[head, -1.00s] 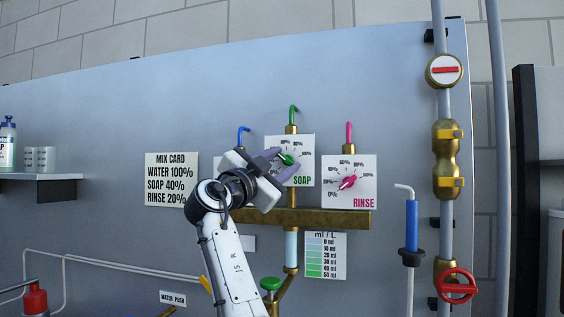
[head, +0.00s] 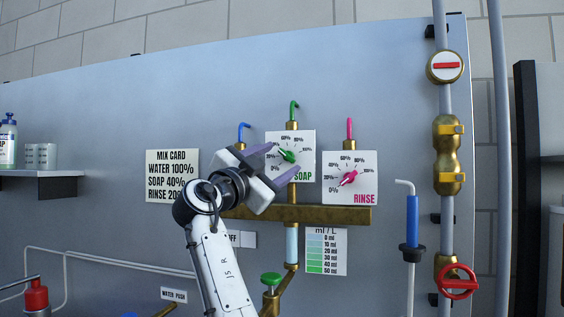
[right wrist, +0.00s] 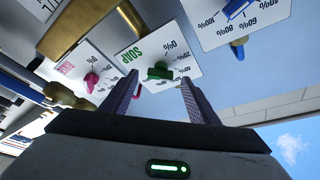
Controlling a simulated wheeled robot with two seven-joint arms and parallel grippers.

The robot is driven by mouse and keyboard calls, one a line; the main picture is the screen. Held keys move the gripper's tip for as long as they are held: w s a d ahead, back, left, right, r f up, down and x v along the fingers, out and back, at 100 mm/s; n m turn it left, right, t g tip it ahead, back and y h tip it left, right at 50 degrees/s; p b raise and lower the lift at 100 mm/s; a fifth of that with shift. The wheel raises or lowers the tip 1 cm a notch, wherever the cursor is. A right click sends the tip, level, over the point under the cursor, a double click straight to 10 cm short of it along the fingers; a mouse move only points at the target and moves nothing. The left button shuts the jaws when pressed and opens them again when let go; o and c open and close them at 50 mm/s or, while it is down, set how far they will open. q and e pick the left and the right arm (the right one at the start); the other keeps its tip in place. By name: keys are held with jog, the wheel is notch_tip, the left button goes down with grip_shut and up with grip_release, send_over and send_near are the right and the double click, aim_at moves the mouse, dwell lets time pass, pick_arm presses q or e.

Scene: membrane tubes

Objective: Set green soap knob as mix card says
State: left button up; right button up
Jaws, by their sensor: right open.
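The green soap knob (head: 287,156) sits on the white SOAP dial plate (head: 304,166). Its narrow end points up and left, seemingly near the 40% mark, but the exact reading is unclear. The mix card (head: 172,170) reads water 100%, soap 40%, rinse 20%, partly covered by my arm. My right gripper (head: 284,159) is open, its fingers on either side of the knob in the head view. In the right wrist view, the green knob (right wrist: 160,72) shows between and beyond the open fingertips (right wrist: 158,78), seemingly untouched. My left gripper is not in view.
The pink rinse knob (head: 348,179) on its dial is close to the right. The blue water knob (right wrist: 235,8) shows in the right wrist view; my gripper hides its dial in the head view. A brass manifold (head: 310,214) runs below the dials.

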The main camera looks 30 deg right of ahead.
jog(key=b+v, duration=0.1)
jog(key=v, duration=0.7)
jog(key=shift+w, duration=0.1)
jog(key=shift+d+f, duration=0.1)
